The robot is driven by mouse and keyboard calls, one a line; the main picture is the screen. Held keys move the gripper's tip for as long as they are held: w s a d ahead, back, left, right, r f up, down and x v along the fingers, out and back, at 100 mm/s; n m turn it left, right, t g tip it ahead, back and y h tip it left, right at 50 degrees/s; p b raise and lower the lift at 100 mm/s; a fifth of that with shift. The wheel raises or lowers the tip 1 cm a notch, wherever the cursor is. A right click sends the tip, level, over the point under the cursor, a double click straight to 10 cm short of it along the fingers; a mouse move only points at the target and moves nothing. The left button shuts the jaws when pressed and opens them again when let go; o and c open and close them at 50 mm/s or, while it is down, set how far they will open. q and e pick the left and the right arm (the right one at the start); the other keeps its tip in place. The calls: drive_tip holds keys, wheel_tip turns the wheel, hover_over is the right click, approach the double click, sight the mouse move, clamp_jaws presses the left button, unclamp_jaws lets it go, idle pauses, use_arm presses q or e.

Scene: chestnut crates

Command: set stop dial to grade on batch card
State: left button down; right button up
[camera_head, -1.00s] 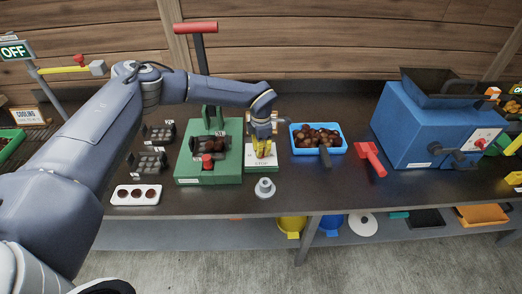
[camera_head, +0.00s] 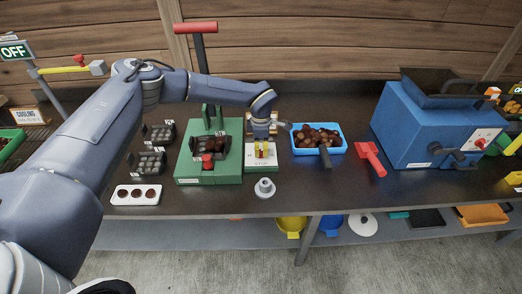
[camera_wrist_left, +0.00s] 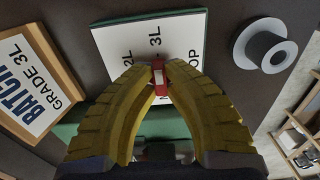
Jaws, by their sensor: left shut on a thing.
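The stop dial's white plate (camera_wrist_left: 184,35) lies on a green base, with 2L, 3L and part of STOP readable in the left wrist view. The dial's red knob (camera_wrist_left: 160,88) has a pale mark and lies roughly in line with 3L; fingers hide its sides. My left gripper (camera_wrist_left: 158,72) is shut on this knob. In the head view the gripper (camera_head: 261,150) points down over the plate (camera_head: 261,162). The wood-framed batch card (camera_wrist_left: 30,85) reads BATCH GRADE 3L; in the head view it is mostly hidden behind the gripper. My right gripper is not in view.
A green press (camera_head: 210,178) with a red-handled lever stands left of the dial. A grey flanged piece (camera_head: 264,188) stands in front. A blue machine (camera_head: 400,130) is further right.

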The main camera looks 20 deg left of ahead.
sight(261, 150)
use_arm(q)
drive_tip(key=shift+f, duration=0.1)
drive_tip(key=c, duration=1.5)
unclamp_jaws()
drive_tip(key=shift+o, duration=0.2)
wheel_tip(261, 150, up, 12)
